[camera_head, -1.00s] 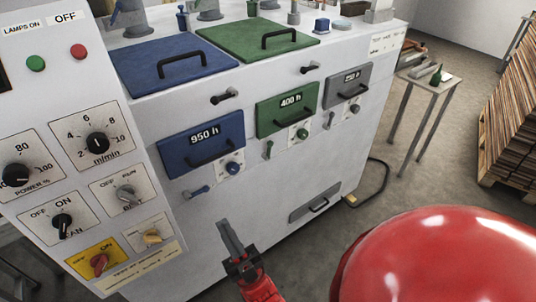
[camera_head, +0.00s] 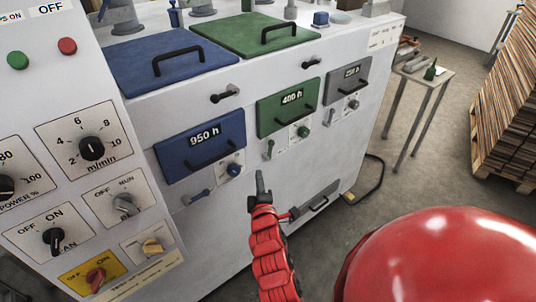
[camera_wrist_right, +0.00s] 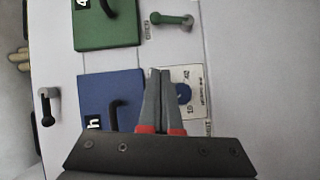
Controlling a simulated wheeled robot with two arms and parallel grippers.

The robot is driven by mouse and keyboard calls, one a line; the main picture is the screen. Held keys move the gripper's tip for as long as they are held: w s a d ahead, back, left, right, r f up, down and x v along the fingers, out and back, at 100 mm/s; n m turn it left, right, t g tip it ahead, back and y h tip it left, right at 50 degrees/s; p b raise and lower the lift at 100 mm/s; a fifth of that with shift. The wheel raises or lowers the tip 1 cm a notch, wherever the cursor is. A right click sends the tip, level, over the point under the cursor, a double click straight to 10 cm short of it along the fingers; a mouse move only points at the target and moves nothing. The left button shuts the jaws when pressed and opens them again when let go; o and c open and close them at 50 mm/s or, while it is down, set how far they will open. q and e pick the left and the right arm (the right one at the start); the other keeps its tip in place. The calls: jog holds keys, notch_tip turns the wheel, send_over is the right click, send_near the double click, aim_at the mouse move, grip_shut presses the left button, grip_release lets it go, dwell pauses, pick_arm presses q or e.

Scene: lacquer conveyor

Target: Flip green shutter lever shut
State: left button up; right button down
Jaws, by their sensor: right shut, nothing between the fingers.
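The green shutter lever (camera_head: 268,150) is a small handle on the white machine front, below the green 400 h hatch (camera_head: 288,107) and left of its green knob (camera_head: 303,132). It stands roughly upright. In the right wrist view the lever (camera_wrist_right: 172,20) lies across the top, beyond my fingertips. My right gripper (camera_head: 260,180) is shut and empty, and appears just below the lever in the head view. Its grey fingers (camera_wrist_right: 160,76) are together in the wrist view, in front of the blue hatch's edge and apart from the green lever. My left gripper is not in view.
The blue 950 h hatch (camera_head: 201,146), its knob (camera_head: 234,170) and blue lever (camera_head: 196,197) are left of my gripper. A grey hatch (camera_head: 347,80) is to the right. A control panel (camera_head: 85,140) juts out at left. A side table (camera_head: 428,75) stands at right.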

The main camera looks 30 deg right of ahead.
aim_at(269, 150)
jog(key=shift+s+d+f+g, duration=0.2)
jog(key=shift+d+g, duration=0.2)
jog(key=shift+d, duration=0.05)
jog(key=shift+w, duration=0.1)
jog(key=d+p+x, duration=0.1)
jog(key=x, duration=0.3)
jog(key=s+p+x, duration=0.1)
jog(key=p+x, duration=0.1)
jog(key=x, duration=0.2)
jog(key=d+p+x, duration=0.1)
jog(key=p+x, duration=0.1)
jog(key=x, duration=0.2)
jog(key=shift+d+f, duration=0.1)
jog(key=shift+d, duration=0.4)
jog(key=shift+w, duration=0.2)
